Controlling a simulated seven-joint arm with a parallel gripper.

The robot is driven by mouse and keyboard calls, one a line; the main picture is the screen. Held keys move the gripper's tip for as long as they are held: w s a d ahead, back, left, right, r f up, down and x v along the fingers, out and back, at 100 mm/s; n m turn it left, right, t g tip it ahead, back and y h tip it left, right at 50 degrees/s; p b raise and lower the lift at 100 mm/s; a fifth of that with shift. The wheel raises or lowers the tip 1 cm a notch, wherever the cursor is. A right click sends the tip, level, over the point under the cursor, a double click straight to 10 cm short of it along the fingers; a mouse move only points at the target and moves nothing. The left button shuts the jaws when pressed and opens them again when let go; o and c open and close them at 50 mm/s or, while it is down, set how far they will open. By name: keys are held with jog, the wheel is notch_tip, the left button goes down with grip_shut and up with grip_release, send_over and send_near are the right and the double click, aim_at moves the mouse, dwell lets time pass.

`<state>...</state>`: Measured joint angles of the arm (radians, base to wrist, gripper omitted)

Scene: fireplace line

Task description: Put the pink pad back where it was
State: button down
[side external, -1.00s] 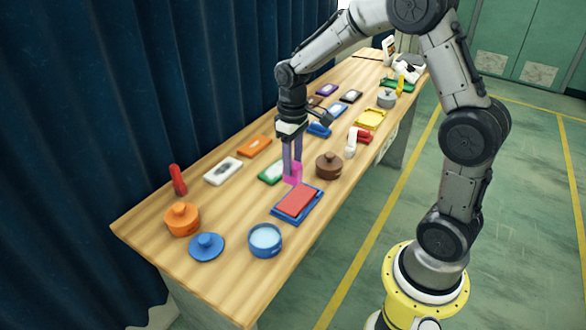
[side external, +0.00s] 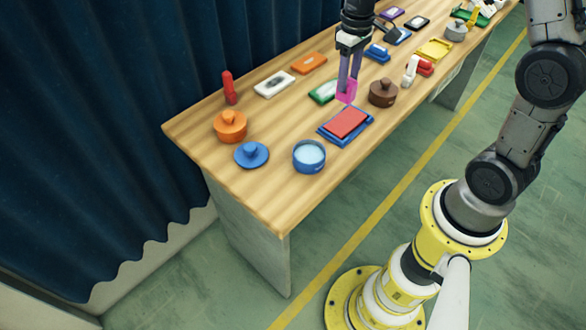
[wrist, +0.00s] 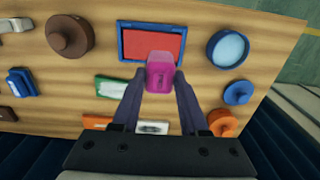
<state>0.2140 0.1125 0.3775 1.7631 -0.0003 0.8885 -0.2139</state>
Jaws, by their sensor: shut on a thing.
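The pink pad (side external: 346,93) is a small bright magenta block. My gripper (side external: 348,82) points down and is shut on it, with a purple finger on each side. In the wrist view the pad (wrist: 160,76) sits between the fingertips and covers part of the near edge of the blue tray (wrist: 121,55). The tray holds a red slab (wrist: 150,42). In the side view the pad is just behind this tray, beside a green-edged block (side external: 323,92). Whether the pad touches the table is hard to tell.
A brown lidded pot (side external: 383,93) stands right of the pad. A blue bowl (side external: 309,156), a blue lid (side external: 251,155), an orange pot (side external: 230,126) and a red upright piece (side external: 229,88) are at the near end. White (side external: 274,84) and orange (side external: 309,63) blocks lie along the back.

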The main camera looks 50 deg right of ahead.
dwell(0.4)
jog(key=shift+w, duration=0.1)
jog(key=s+a+n, duration=0.1)
jog(key=a+n, duration=0.2)
jog(key=a, duration=1)
jog(key=s+a+f+n, duration=0.1)
jog(key=a+n, duration=0.2)
jog(key=a, duration=1)
jog(key=shift+s+f, duration=0.25)
jog(key=shift+s, duration=0.05)
jog(key=shift+f, duration=3.75)
jog(key=shift+f, duration=0.6)
jog(key=c, duration=0.8)
grip_release()
